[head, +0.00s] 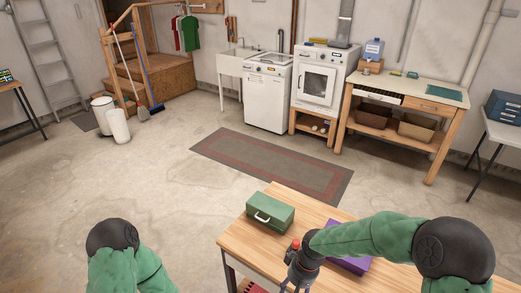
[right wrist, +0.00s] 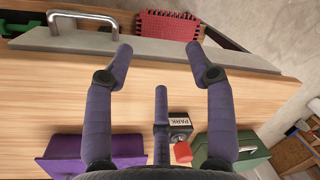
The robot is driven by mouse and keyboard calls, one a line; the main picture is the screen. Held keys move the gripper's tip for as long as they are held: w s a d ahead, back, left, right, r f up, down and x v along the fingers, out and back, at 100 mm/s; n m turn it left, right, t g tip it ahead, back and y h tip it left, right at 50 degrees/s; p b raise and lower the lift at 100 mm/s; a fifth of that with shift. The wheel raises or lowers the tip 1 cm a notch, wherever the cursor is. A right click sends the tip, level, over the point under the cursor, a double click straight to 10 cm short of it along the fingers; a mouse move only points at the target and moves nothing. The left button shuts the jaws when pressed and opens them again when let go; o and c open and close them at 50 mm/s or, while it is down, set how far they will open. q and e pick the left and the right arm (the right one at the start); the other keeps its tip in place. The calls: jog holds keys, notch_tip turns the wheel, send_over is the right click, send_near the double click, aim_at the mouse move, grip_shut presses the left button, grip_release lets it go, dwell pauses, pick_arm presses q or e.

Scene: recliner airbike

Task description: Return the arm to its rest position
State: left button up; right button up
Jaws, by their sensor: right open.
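My right arm reaches in from the right in the head view, over the wooden workbench (head: 237,240). My right gripper (head: 298,279) is at the bench's near side, partly cut off by the bottom edge. In the right wrist view its purple fingers (right wrist: 160,60) are spread apart with nothing between them. A small dark block marked PARK (right wrist: 180,121) with a red knob (right wrist: 182,152) sits on the bench beside the middle finger. My left arm shows at bottom left in the head view; its gripper is out of frame.
A green toolbox (head: 270,212) and a purple box (head: 350,264) rest on the bench. A grey metal handle (right wrist: 83,20) and a red woven item (right wrist: 168,25) lie past the bench edge. Open floor lies left of the bench; a rug (head: 270,160) lies behind it.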

jog(key=s+f+m+y, duration=0.1)
jog(key=s+f+m, duration=0.1)
jog(key=s+f, duration=0.5)
jog(key=s+f+m, duration=0.2)
jog(key=s+f, duration=0.4)
jog(key=f, duration=0.5)
jog(key=shift+s+a+t+y, duration=0.3)
jog(key=shift+s+y, duration=0.05)
jog(key=shift+y, duration=0.05)
jog(key=shift+s+f, duration=0.25)
jog(key=shift+s, duration=0.15)
jog(key=shift+c, duration=0.2)
